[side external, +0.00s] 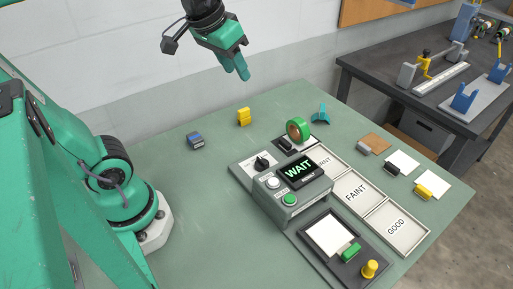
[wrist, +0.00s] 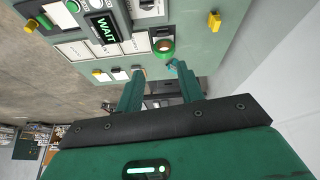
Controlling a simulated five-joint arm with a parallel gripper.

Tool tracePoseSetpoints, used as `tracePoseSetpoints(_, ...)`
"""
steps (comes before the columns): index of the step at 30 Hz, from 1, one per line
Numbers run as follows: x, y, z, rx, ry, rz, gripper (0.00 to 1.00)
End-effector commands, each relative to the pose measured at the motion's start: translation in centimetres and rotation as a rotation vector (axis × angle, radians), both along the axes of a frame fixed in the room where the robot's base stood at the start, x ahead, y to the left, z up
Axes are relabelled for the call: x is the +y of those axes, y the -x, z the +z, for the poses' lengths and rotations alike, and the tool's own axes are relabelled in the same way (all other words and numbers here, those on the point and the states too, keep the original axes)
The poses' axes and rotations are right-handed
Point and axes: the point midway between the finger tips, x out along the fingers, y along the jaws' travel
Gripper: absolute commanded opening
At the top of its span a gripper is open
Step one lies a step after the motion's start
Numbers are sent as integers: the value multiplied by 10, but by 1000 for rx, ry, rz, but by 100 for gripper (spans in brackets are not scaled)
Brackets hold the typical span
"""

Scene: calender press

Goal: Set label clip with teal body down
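A small teal piece (side external: 321,113) with raised, spread arms stands on the green table behind the green tape roll. It is the only loose teal item I see, but I cannot tell for sure that it is the label clip. In the wrist view this teal piece (wrist: 173,66) shows beyond the fingertips, apart from them. My gripper (side external: 237,72) hangs high above the back of the table, left of the teal piece. In the wrist view my gripper (wrist: 161,88) has its two fingers apart with nothing held between them.
The press unit (side external: 292,188) reads WAIT, beside trays marked FAINT (side external: 355,189) and GOOD (side external: 396,226). The tape roll (side external: 298,129), a yellow block (side external: 243,117) and a blue block (side external: 195,140) stand around. Grey, black and yellow clips (side external: 423,190) sit by cards at right. The left-middle table is clear.

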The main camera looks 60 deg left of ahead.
Motion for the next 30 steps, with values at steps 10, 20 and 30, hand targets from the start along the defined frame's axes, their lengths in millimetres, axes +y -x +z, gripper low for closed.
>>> tracePoseSetpoints(10,-3,61,-40,-66,-41,-96,37)
tracePoseSetpoints(20,-3,71,-50,-76,-50,-114,37)
tracePoseSetpoints(30,-3,71,-49,-76,-50,-113,37)
